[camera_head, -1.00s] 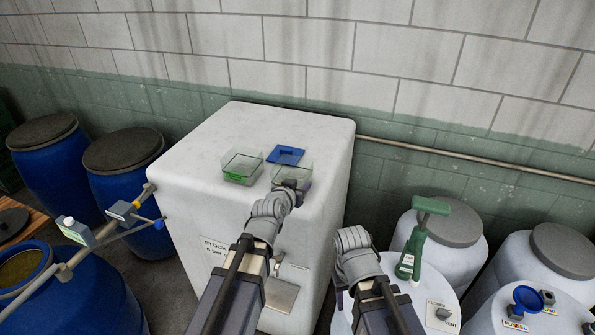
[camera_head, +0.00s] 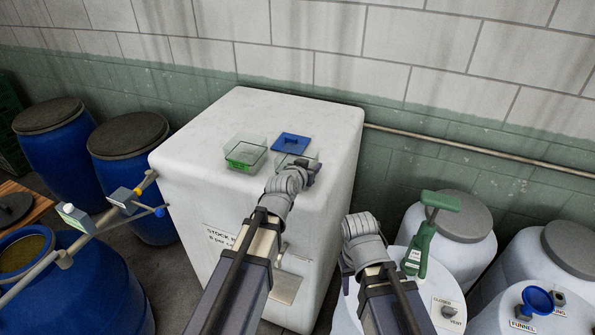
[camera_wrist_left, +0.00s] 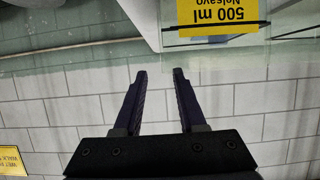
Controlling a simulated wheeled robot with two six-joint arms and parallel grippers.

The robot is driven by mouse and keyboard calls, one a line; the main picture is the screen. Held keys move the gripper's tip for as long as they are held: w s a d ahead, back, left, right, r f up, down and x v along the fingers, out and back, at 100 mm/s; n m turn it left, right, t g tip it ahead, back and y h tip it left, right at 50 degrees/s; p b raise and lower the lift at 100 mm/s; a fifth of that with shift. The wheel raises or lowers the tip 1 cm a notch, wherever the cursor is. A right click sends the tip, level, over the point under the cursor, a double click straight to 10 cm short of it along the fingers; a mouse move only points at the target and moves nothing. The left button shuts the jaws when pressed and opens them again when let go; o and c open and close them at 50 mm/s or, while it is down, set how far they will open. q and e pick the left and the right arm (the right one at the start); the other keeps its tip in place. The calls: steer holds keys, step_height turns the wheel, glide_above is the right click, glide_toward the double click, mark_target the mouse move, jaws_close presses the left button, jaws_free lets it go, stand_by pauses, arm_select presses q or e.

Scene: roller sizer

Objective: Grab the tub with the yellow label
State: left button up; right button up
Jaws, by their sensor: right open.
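The tub with the yellow label (camera_wrist_left: 222,22) shows at the top of the left wrist view, upside down and cut by the frame edge; its label reads "500 ml". In the head view a clear tub (camera_head: 296,158) stands on the white tank, partly hidden behind my left gripper (camera_head: 311,172); its label is not visible there. In the left wrist view my left gripper (camera_wrist_left: 160,72) is open and empty, its fingertips apart from the yellow label. A clear tub with a green label (camera_head: 246,153) stands to the left. My right gripper (camera_head: 345,268) is mostly hidden by its wrist.
A blue lid or block (camera_head: 291,143) lies behind the tubs on the white tank (camera_head: 215,120). The tank top is otherwise clear. A green pump (camera_head: 425,238) stands right of my right arm. Blue drums (camera_head: 130,165) stand left; a pipe (camera_head: 470,152) runs along the wall.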

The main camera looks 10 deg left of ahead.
mark_target(314, 161)
arm_select(q)
steer(key=x, duration=0.1)
steer(key=b+x, duration=0.1)
steer(key=x, duration=0.1)
steer(key=b+x, duration=0.1)
steer(key=x, duration=0.1)
steer(key=shift+w+a, duration=0.15)
steer(key=shift+a, duration=0.1)
steer(key=shift+r, duration=0.1)
steer(key=shift+c, duration=0.2)
jaws_close()
stand_by(0.9)
